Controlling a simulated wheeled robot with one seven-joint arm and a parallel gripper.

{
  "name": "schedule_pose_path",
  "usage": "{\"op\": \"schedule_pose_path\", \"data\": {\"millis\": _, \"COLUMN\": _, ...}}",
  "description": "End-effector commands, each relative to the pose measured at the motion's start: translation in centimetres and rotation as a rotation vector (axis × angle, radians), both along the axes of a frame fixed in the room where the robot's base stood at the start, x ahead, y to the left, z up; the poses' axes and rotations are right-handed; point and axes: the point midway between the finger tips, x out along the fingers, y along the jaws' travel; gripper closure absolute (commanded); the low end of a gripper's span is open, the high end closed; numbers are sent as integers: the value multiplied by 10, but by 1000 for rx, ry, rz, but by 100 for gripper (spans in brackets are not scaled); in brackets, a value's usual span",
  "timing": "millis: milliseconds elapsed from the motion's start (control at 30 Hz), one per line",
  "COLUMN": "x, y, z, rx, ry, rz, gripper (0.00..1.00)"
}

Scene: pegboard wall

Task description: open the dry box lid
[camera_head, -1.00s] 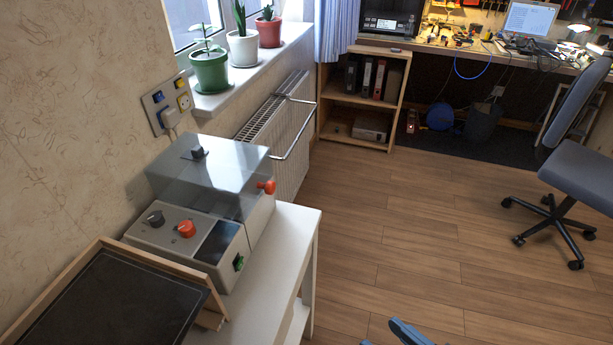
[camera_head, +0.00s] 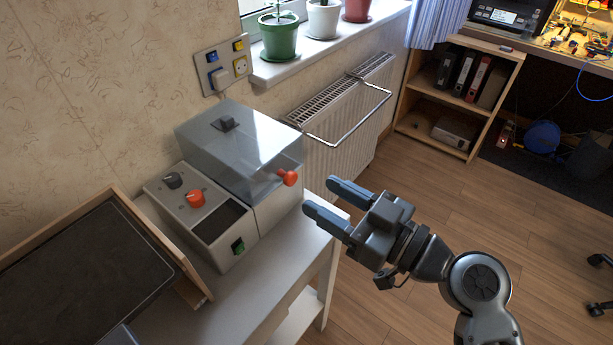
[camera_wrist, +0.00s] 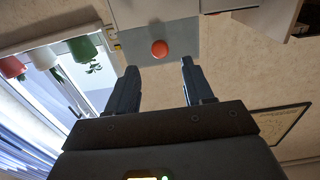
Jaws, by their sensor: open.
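The dry box (camera_head: 205,205) stands on a white table against the wall. Its see-through grey lid (camera_head: 240,148) lies closed over the rear part, with a dark knob on top. An orange-red ball handle (camera_head: 290,178) sticks out from the lid's right side; it also shows in the wrist view (camera_wrist: 159,49), ahead of the space between my fingers. My gripper (camera_head: 328,202) is open and empty, to the right of the box, with its fingers pointing towards the handle and apart from it. The wrist view shows both fingertips (camera_wrist: 160,72) with nothing between them.
A wood-framed dark tray (camera_head: 85,265) stands left of the box. A radiator (camera_head: 345,115) with a rail is behind, below a sill with potted plants (camera_head: 279,38). A wall socket panel (camera_head: 222,65) is above the box. The white table (camera_head: 265,285) has bare room in front of the box.

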Motion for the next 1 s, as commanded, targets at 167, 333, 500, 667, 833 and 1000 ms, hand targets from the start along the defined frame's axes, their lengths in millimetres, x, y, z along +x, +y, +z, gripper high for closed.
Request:
{"op": "schedule_pose_path", "data": {"millis": 167, "x": 18, "y": 23, "z": 3, "rx": 1, "ry": -1, "rz": 1, "gripper": 48}}
{"op": "schedule_pose_path", "data": {"millis": 333, "x": 31, "y": 40, "z": 2, "rx": -1, "ry": 1, "rz": 0, "gripper": 48}}
{"op": "schedule_pose_path", "data": {"millis": 500, "x": 38, "y": 48, "z": 1, "rx": -1, "ry": -1, "rz": -2, "gripper": 48}}
{"op": "schedule_pose_path", "data": {"millis": 667, "x": 38, "y": 49, "z": 0, "rx": -1, "ry": 1, "rz": -2, "gripper": 48}}
{"op": "schedule_pose_path", "data": {"millis": 833, "x": 38, "y": 49, "z": 0, "rx": -1, "ry": 1, "rz": -2, "gripper": 54}}
{"op": "schedule_pose_path", "data": {"millis": 1000, "x": 38, "y": 49, "z": 0, "rx": -1, "ry": 1, "rz": -2, "gripper": 70}}
